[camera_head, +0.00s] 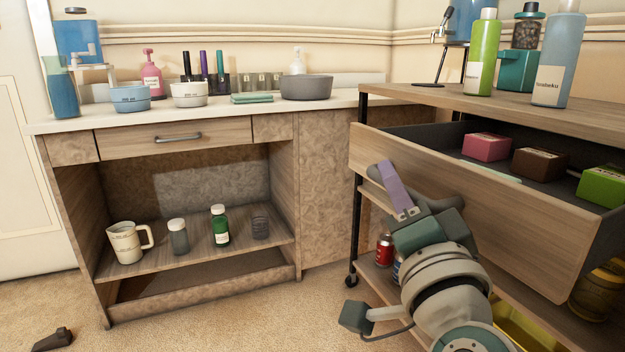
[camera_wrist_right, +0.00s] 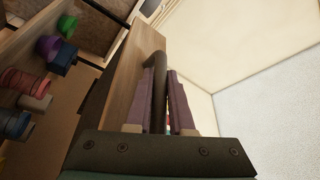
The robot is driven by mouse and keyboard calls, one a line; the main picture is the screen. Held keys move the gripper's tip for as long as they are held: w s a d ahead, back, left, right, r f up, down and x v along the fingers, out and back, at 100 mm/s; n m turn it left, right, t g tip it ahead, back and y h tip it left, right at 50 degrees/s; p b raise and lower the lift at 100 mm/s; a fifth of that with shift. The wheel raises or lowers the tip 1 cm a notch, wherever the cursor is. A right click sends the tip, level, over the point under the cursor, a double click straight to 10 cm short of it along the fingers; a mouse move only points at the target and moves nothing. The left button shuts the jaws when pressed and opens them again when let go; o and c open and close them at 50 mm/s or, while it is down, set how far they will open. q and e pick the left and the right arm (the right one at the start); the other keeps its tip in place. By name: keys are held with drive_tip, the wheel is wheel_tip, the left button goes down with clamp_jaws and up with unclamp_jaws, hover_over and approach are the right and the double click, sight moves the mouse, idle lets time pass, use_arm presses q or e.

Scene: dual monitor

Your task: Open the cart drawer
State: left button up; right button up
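The cart (camera_head: 465,100) stands at the right with a wooden top and black posts. Its drawer (camera_head: 490,215) is pulled out, and its dark inside shows. Pink (camera_head: 487,147), brown (camera_head: 538,162) and green (camera_head: 603,186) boxes lie in it. My right gripper (camera_head: 388,172) is at the left part of the drawer front. In the right wrist view its purple fingers (camera_wrist_right: 162,72) lie on both sides of the dark bar handle (camera_wrist_right: 156,62), closed around it. My left gripper does not show clearly in either view.
A wooden cabinet (camera_head: 185,136) with a countertop of bottles and bowls stands at the left. Tall bottles (camera_head: 482,55) stand on the cart top. Cans (camera_head: 384,250) sit on the cart's lower shelf. Carpet is clear between cabinet and cart.

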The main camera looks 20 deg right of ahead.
drive_tip(key=o, duration=0.4)
drive_tip(key=shift+o, duration=0.2)
drive_tip(key=p+v, duration=0.2)
drive_tip(key=v, duration=0.8)
